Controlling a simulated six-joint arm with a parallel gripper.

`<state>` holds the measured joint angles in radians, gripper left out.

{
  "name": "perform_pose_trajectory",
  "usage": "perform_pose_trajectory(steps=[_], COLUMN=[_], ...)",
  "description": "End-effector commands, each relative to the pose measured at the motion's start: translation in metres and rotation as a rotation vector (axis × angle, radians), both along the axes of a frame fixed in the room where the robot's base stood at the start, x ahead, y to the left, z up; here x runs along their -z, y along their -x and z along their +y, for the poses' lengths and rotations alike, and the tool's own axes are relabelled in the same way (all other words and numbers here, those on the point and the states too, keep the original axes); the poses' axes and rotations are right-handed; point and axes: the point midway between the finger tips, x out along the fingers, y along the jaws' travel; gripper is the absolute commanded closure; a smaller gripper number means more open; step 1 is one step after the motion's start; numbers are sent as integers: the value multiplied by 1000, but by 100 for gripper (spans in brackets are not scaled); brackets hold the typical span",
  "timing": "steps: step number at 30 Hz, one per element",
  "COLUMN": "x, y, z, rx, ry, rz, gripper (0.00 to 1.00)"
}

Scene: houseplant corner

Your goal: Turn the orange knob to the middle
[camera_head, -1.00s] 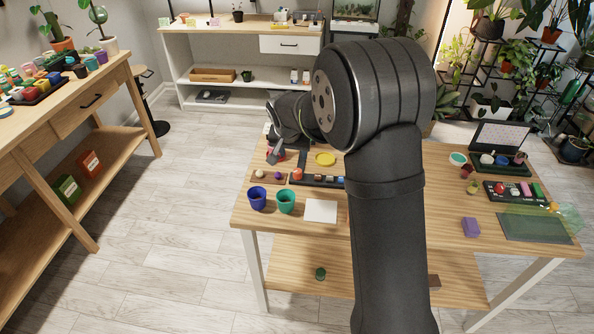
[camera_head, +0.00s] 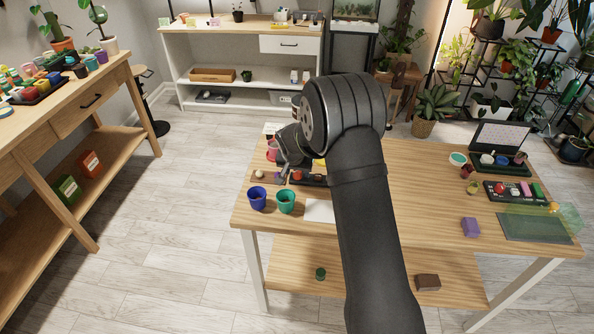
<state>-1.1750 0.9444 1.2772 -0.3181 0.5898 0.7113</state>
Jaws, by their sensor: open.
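A small orange knob (camera_head: 297,176) stands on a dark strip-shaped panel (camera_head: 316,180) on the wooden table, behind the green cup. My arm covers the panel's right part. My gripper (camera_head: 282,178) points down just left of the orange knob, with its jaws open. It is small and partly shaded in this view, so I cannot tell whether it touches the knob. Which way the knob points is too small to read.
A blue cup (camera_head: 257,197) and a green cup (camera_head: 286,201) stand at the table's front left, near a white square (camera_head: 320,211). A purple block (camera_head: 470,227) and a black tray (camera_head: 515,192) of coloured pieces lie at right. The table's middle right is clear.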

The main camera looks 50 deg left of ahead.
Motion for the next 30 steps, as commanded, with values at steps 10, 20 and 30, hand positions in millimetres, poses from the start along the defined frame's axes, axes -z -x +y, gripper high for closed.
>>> perform_pose_trajectory(steps=[10, 20, 30], x=[0, -1, -1], y=[0, 0, -2], z=[0, 0, -1], rx=[0, -30, -223], ry=[0, 0, -1], rz=[0, 1, -1], gripper=[91, 95, 95])
